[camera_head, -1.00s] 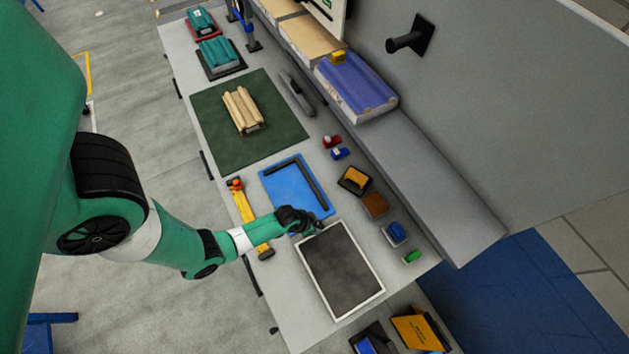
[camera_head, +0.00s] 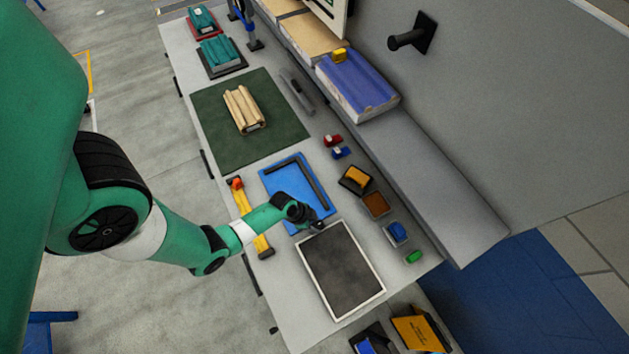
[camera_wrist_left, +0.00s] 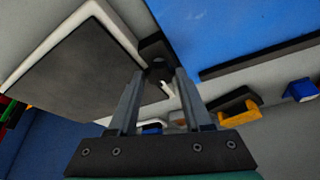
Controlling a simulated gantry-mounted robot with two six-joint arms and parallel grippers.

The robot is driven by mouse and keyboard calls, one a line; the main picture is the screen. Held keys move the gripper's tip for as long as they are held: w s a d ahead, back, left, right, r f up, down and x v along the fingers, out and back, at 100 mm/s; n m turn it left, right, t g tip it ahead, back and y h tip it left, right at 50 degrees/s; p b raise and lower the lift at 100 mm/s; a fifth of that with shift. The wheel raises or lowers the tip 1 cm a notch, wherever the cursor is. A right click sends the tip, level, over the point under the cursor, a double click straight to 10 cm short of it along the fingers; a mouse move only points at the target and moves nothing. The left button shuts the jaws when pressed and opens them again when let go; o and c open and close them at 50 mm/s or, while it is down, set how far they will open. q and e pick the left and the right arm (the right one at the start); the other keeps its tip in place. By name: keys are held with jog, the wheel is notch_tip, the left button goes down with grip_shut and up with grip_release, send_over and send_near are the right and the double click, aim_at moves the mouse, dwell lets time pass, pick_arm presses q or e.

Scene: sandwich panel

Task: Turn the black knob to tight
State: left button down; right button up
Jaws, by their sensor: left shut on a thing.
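The black knob (camera_wrist_left: 158,67) sits between my fingertips in the left wrist view, on a small dark base beside the corner of the framed dark panel. My left gripper (camera_wrist_left: 161,76) is shut on the knob, one finger on each side. A small pale strip shows just below the knob between the fingers. In the head view my left gripper (camera_head: 318,226) is at the top corner of the framed panel (camera_head: 340,268), by the blue tray (camera_head: 276,190); the knob is too small and covered there to read its setting. My right gripper is not in view.
A yellow tool (camera_head: 243,205) lies left of the blue tray. Several small coloured blocks, among them an orange one on a dark holder (camera_head: 355,179) and a green one (camera_head: 413,257), line the bench's right side. A green mat (camera_head: 215,135) lies farther back.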

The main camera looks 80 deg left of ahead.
pick_arm(q)
jog(key=shift+c, duration=1.7)
grip_release()
jog(key=p+v, duration=0.6)
jog(key=v, duration=0.1)
jog(key=shift+r+p, duration=0.3)
jog(key=shift+p, duration=0.05)
